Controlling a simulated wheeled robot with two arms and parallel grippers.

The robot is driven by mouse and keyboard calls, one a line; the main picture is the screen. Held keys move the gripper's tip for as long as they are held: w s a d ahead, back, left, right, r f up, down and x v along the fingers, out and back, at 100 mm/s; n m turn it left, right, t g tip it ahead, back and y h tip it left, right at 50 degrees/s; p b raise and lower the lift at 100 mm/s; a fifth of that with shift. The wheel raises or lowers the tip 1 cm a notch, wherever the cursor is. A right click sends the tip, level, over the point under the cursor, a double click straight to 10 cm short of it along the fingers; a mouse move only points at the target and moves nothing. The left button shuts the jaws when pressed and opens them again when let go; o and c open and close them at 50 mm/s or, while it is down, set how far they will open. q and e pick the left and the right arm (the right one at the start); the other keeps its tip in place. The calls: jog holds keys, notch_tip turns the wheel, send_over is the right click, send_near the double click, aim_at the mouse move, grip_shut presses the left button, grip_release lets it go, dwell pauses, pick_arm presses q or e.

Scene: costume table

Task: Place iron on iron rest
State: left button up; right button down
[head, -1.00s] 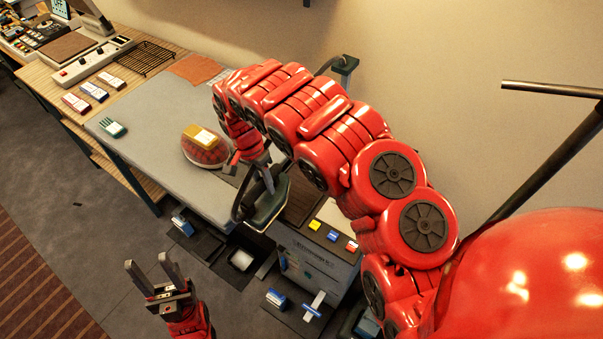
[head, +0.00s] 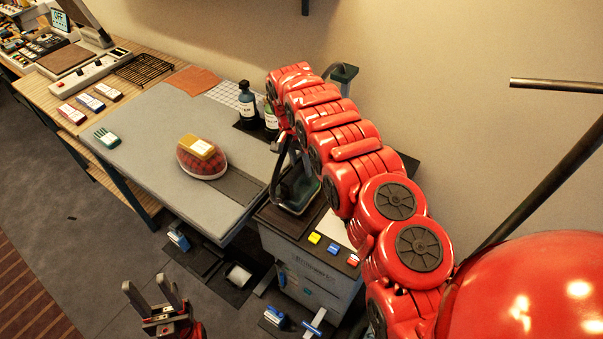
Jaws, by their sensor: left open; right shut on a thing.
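The iron (head: 297,196), dark grey-green with a pointed sole, is at the end of my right arm. My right gripper (head: 284,148), partly hidden by its own arm, is shut on it. The iron is over the back left part of the dark brown top (head: 318,226) of a grey cabinet, which looks like the iron rest. I cannot tell whether it touches that top. My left gripper (head: 151,291) is open and empty, low in front of the table.
A grey padded board (head: 150,155) lies left of the cabinet and carries a red dome-shaped cushion (head: 202,166) with a tan block. Dark bottles (head: 247,101) stand behind. Most of the padded board is clear.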

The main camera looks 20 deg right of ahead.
aim_at(302, 179)
jog(key=shift+f+p, duration=0.5)
jog(key=shift+f, duration=1.15)
jog(key=shift+f+b, duration=0.2)
jog(key=shift+b, duration=0.2)
jog(key=c, duration=0.5)
grip_release()
jog(key=shift+s+r, duration=0.1)
